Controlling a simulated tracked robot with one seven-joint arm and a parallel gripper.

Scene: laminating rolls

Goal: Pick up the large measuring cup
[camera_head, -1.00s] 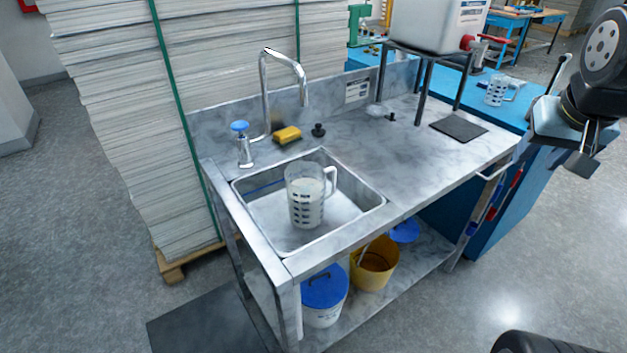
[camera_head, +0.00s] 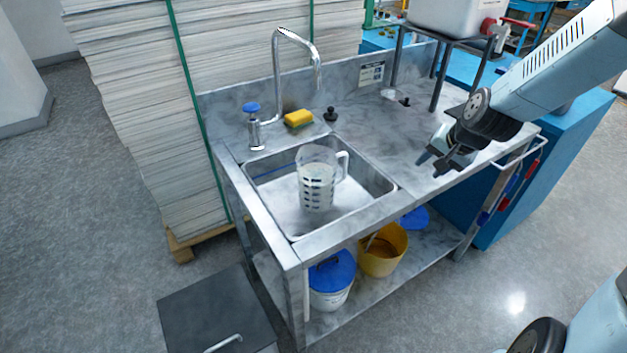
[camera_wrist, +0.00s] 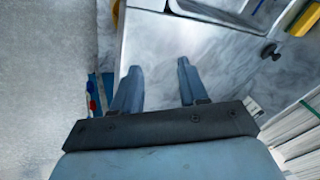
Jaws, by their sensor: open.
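The large measuring cup (camera_head: 317,182) is clear with dark markings and a handle on its right side. It stands upright in the sink basin (camera_head: 284,212) in the head view and holds some pale content. My gripper (camera_head: 433,162) is to the right of the sink, over the right part of the steel counter, apart from the cup. In the wrist view my gripper (camera_wrist: 160,72) has its two fingers spread with nothing between them, over the counter. The cup cannot be made out in the wrist view.
A tall faucet (camera_head: 279,75), a blue-topped soap dispenser (camera_head: 253,125) and a yellow sponge (camera_head: 298,118) are behind the sink. A white tank (camera_head: 445,18) stands on a rack at the back right. Buckets, one yellow (camera_head: 383,252), sit on the lower shelf.

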